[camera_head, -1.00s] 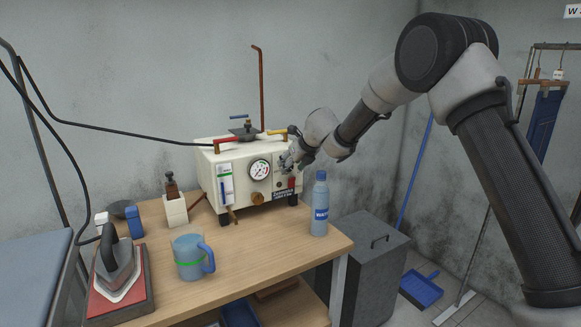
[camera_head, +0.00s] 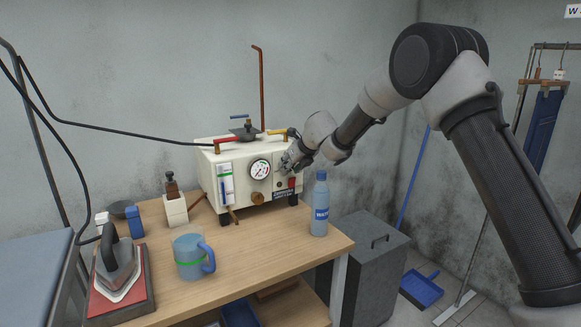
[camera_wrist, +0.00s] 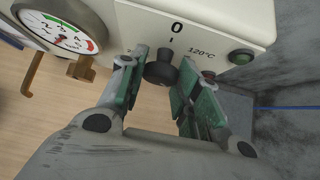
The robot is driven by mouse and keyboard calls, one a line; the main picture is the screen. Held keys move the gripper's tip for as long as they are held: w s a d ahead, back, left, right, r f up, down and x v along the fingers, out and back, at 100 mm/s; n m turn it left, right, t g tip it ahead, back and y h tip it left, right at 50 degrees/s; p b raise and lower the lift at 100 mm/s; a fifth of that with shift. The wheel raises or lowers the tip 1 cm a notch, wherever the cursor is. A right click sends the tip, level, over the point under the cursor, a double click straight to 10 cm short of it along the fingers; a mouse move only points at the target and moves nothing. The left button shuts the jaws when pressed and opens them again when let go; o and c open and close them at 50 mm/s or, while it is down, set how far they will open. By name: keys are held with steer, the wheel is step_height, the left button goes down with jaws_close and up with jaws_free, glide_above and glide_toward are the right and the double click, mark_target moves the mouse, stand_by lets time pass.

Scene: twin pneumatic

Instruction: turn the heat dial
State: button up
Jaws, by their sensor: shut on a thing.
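The heat dial (camera_wrist: 159,70) is a dark round knob below a "0" mark, with "120°C" printed to its right, on the front of the cream boiler (camera_head: 236,196). My gripper (camera_wrist: 163,66) is closed on the dial, with one green-padded finger on each side of it. In the head view my gripper (camera_head: 285,162) reaches the boiler's front from the right and covers most of the dial.
A blue water bottle (camera_head: 320,205) stands below my wrist. A mug (camera_head: 189,257) and an iron (camera_head: 115,262) stand on the table (camera_head: 262,252).

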steer(key=m+g+y, duration=0.1)
steer(key=m+y, duration=0.2)
steer(key=y, duration=0.1)
steer(key=m+g+y, duration=0.1)
steer(key=m+y, duration=0.2)
steer(key=y, duration=0.1)
steer(key=f+m+g+y, duration=0.1)
steer(key=m+y, duration=0.2)
steer(key=y, duration=0.2)
steer(key=shift+w+d+m+g, duration=0.3)
steer(key=shift+d, duration=0.1)
stand_by(0.4)
stand_by(0.3)
steer(key=o, duration=1)
